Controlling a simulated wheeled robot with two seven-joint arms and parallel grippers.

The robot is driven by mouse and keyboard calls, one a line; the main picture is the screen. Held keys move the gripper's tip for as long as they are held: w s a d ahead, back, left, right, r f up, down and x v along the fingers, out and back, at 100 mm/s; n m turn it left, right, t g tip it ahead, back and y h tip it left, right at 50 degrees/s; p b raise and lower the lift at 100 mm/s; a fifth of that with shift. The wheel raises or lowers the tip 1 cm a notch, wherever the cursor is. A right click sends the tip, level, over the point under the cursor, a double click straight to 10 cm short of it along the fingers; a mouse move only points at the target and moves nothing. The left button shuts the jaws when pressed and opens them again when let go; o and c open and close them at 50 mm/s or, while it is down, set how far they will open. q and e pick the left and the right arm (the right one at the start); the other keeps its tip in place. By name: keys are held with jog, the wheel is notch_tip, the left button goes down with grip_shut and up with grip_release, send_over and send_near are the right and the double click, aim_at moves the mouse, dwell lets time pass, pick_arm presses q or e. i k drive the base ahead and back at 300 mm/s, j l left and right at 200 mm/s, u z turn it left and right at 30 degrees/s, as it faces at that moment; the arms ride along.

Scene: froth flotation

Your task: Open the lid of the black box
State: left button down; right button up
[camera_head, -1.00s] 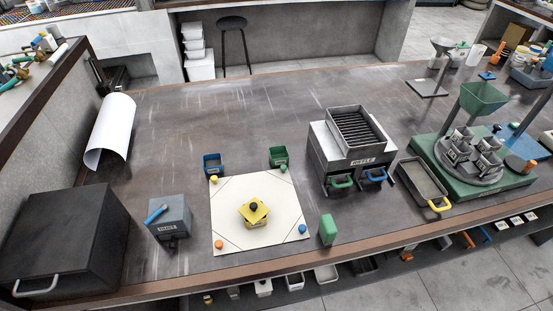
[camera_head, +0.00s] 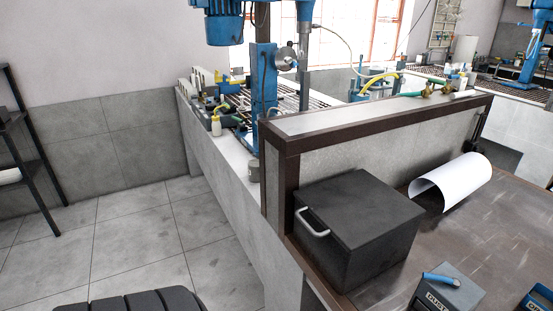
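The black box (camera_head: 352,240) stands on the left end of the brown table, beside the low partition wall. Its flat lid (camera_head: 359,207) is closed. A light grey handle (camera_head: 312,222) sits on its left-facing side, near the top edge. Neither of my grippers is in view.
A rolled white sheet (camera_head: 452,182) lies behind the box on the table (camera_head: 400,292). A grey box with a blue handle (camera_head: 446,292) stands to its right. A framed partition (camera_head: 378,137) rises behind the black box. Open tiled floor (camera_head: 150,240) lies to the left.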

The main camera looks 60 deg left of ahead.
aim_at(357, 209)
jog(key=u, duration=1.6)
